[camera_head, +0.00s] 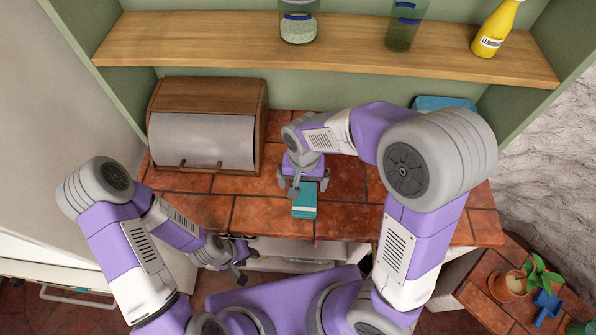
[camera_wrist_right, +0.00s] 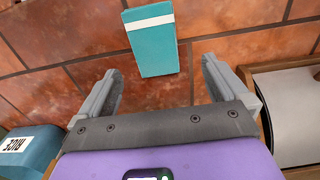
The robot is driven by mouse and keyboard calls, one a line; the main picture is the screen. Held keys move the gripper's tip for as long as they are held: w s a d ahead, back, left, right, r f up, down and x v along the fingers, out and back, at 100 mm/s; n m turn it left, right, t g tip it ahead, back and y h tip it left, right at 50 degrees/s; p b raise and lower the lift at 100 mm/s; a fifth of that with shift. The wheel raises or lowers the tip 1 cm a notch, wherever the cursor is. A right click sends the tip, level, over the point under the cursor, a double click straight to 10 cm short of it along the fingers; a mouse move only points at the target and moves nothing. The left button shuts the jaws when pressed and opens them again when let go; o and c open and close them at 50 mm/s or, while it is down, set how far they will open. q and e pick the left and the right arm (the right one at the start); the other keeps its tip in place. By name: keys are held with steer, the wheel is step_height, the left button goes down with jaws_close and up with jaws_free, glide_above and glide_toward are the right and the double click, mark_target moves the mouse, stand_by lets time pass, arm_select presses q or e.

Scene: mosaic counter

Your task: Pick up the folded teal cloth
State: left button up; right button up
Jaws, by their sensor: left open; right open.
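The folded teal cloth (camera_head: 304,201) with a pale stripe lies on the tiled counter near its front edge. It also shows in the right wrist view (camera_wrist_right: 155,48), ahead of the fingertips and roughly between their lines. My right gripper (camera_head: 307,188) is above the counter at the cloth, partly covering it in the head view. In the right wrist view (camera_wrist_right: 158,72) its two fingers are apart with nothing between them. My left gripper (camera_head: 241,262) is open and empty, low in front of the counter's front edge, away from the cloth.
A wooden bread box (camera_head: 206,120) stands at the counter's back left. A blue container (camera_head: 443,103) is at the back right, partly behind my right arm. A shelf (camera_head: 345,55) with jars and a yellow bottle (camera_head: 496,28) runs above. A potted plant (camera_head: 516,282) stands at lower right.

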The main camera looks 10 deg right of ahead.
mark_target(305, 198)
steer(key=shift+s+f, duration=0.15)
steer(key=shift+f, duration=0.05)
steer(key=f, duration=0.2)
steer(key=f+b, duration=0.1)
steer(key=f, duration=0.3)
steer(key=shift+s+d+f+b, duration=0.15)
steer(key=shift+s+d+b, duration=0.15)
steer(key=shift+s, duration=0.1)
steer(key=shift+w+a+f, duration=0.1)
steer(key=shift+f, duration=0.2)
steer(key=shift+c, duration=0.2)
steer(key=c, duration=1.1)
steer(key=shift+o, duration=0.2)
steer(key=shift+r, duration=0.1)
step_height(305, 198, up, 10)
steer(key=p, duration=0.2)
